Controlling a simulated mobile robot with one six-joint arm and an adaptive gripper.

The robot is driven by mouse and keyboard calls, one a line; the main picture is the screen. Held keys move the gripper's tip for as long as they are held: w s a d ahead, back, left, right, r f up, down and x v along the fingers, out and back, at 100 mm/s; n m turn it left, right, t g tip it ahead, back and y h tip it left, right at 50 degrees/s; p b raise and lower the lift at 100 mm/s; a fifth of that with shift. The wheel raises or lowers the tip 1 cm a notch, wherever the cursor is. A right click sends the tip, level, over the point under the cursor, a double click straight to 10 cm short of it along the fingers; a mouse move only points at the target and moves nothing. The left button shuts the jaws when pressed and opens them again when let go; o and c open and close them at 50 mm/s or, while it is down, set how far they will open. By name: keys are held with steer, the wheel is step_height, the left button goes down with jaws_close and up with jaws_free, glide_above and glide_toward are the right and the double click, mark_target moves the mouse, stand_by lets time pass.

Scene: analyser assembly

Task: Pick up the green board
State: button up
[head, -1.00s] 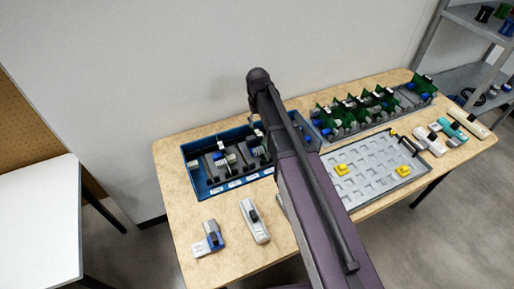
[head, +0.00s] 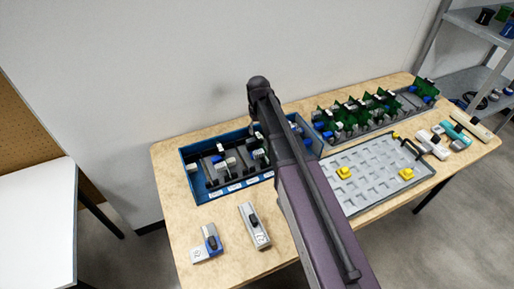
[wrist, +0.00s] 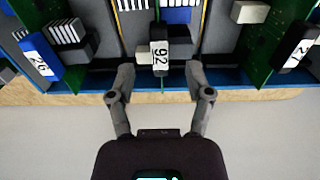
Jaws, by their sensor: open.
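In the wrist view, green boards stand on edge in a blue-edged tray (wrist: 90,92); one is at the right (wrist: 266,40) and part of another is at the left (wrist: 14,48). A block tagged 92 (wrist: 160,58) sits at the middle of the tray's near side. My gripper (wrist: 160,70) is open, with one finger on each side of that block in the picture; contact cannot be told. In the head view, my arm hides the gripper. Several green boards (head: 345,116) stand in a grey rack at the back right. Which board is meant cannot be told.
A blue bin (head: 232,187) with modules stands at the left of the table. A grey pitted tray (head: 375,170) with yellow pieces lies at the right. Handheld tools (head: 255,226) lie at the front left; others lie at the right end. Bare tabletop (head: 175,215) shows at the left.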

mark_target(259, 136)
steer(key=shift+f+b, duration=2.3)
steer(key=shift+f, duration=0.2)
jaws_close()
